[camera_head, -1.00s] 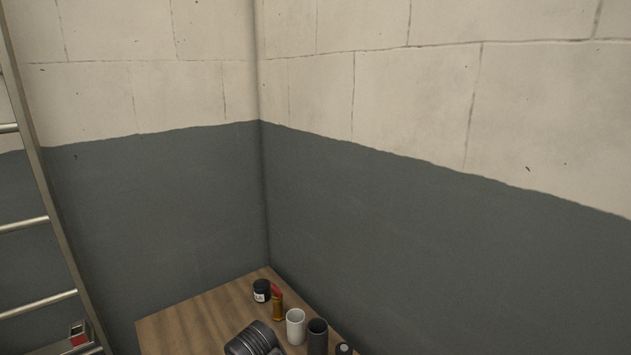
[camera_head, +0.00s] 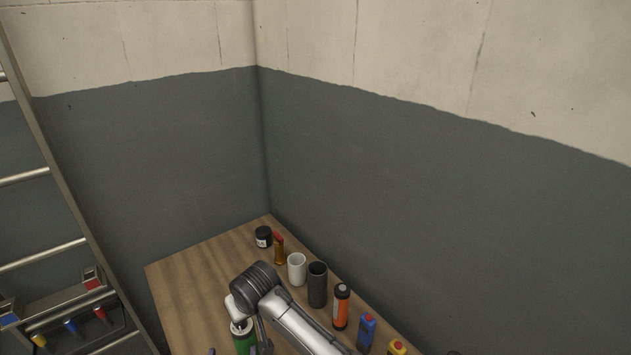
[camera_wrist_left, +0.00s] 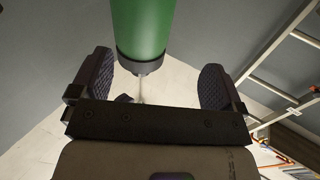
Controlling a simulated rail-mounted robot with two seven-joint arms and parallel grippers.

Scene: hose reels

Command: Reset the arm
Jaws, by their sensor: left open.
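My left arm (camera_head: 300,325) reaches over the wooden table in the head view. Its dark, ribbed joint bends down toward a green cylinder (camera_head: 243,338) at the bottom of the picture. In the left wrist view my left gripper (camera_wrist_left: 154,80) is open, with its two dark textured fingers wide apart. The green cylinder (camera_wrist_left: 142,25) shows there at the top, ending in a dark rim and a thin pale tip. It lies between the fingers in the picture; I cannot tell how near it is. My right gripper is not in view.
Along the right edge of the wooden table (camera_head: 190,275) stand a black jar (camera_head: 263,236), a white cup (camera_head: 297,269), a dark cylinder (camera_head: 317,285), an orange bottle (camera_head: 341,307) and a blue container (camera_head: 366,332). A ladder (camera_head: 62,190) stands at left. The table's left part is clear.

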